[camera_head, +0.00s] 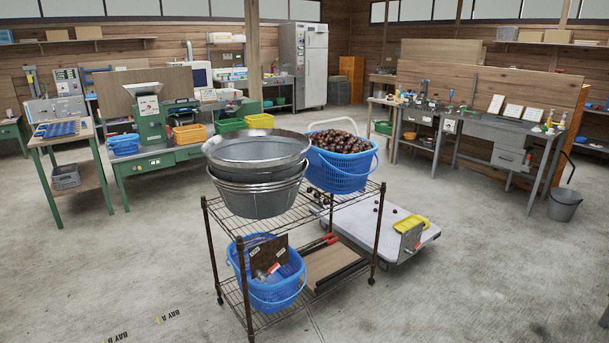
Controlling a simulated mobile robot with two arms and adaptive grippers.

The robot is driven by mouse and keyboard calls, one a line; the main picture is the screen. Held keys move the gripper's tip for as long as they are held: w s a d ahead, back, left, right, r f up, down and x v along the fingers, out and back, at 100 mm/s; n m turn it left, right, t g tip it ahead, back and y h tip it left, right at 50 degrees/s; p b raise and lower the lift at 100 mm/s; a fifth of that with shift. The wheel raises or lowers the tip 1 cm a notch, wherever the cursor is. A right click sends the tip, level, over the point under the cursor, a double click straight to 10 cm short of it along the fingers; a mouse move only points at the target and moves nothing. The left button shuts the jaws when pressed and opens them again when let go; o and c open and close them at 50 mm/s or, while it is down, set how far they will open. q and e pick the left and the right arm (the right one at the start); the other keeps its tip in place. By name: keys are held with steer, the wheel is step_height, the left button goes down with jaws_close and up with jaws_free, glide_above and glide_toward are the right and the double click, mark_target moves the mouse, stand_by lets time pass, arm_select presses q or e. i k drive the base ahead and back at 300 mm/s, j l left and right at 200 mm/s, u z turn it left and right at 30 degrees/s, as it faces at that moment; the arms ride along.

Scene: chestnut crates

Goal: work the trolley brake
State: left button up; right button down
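A flat trolley (352,228) with a pale grey deck stands on the floor, partly hidden behind a dark wire rack cart (300,222). A yellow tray or scoop (411,223) lies on its deck, and a small upright grey plate (411,241) stands by its near right edge. A caster shows under that edge. I cannot make out which part is the brake. The rack cart also stands on casters. Neither of my grippers is in view.
The rack cart carries stacked metal bowls (257,170) and a blue basket of chestnuts (340,165) on top, with another blue basket (268,272) below. Several loose chestnuts lie about the trolley. Workbenches (480,130) line the back. The floor at the left and right front is clear.

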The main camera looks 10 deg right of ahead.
mark_target(417, 245)
steer(key=i+l+z, duration=0.15)
steer(key=i+z, duration=0.3)
steer(key=i+l+z, duration=0.1)
steer(key=i+z, duration=0.15)
steer(key=z, duration=0.25)
steer(key=i+j+z, duration=0.1)
steer(key=i+z, duration=0.35)
steer(key=i+l, duration=0.1)
steer(key=i, duration=0.45)
steer(key=i+l, duration=0.1)
steer(key=i, duration=0.4)
steer(key=i+u, duration=0.4)
steer(key=i+l+u, duration=0.2)
steer(key=i+u, duration=0.15)
steer(key=i+l+u, duration=0.25)
steer(key=u, duration=0.15)
steer(key=i+l+u, duration=0.35)
steer(key=i+l, duration=0.05)
